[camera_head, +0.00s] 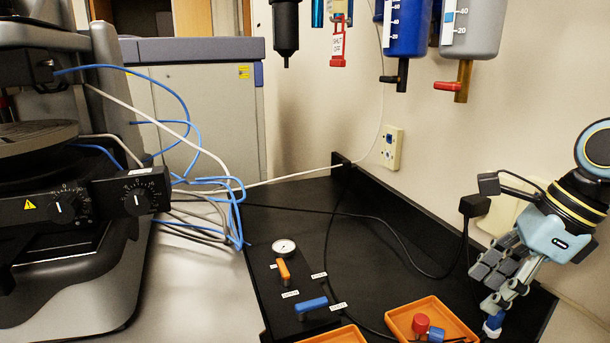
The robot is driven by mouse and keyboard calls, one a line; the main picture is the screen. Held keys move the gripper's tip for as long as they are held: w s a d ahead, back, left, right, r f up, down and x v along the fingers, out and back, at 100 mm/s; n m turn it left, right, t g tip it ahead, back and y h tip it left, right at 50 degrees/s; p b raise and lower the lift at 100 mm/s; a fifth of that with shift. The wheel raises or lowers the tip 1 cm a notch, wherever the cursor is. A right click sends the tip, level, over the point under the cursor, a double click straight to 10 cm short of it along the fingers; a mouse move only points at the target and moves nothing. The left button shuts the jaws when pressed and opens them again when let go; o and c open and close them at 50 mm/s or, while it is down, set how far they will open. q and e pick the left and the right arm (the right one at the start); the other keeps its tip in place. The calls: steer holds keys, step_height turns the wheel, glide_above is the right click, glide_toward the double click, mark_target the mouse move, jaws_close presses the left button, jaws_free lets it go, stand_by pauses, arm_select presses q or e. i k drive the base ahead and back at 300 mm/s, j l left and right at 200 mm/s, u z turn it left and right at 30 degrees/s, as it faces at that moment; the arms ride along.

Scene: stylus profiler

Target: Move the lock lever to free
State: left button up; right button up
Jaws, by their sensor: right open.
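Two levers sit on a black panel (263,303) at lower centre. One is an orange lever (284,270), pointing roughly up and down in the picture. The other is a blue lever (311,306), lying more sideways. Small white labels stand by both, too small to read, so I cannot tell which is the lock lever or which position is free. My right gripper (492,283) is at the right, open, with its fingers pointing down, well apart from both levers. My left gripper is not in view.
A round gauge (284,247) is behind the orange lever. An orange tray (395,318) with a red-capped item (421,323) lies between levers and right gripper; a blue item (494,322) is below its fingers. Black cables cross the bench. The profiler (60,230) stands left.

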mark_target(282, 268)
steer(key=k+j, duration=1)
steer(key=k, duration=0.1)
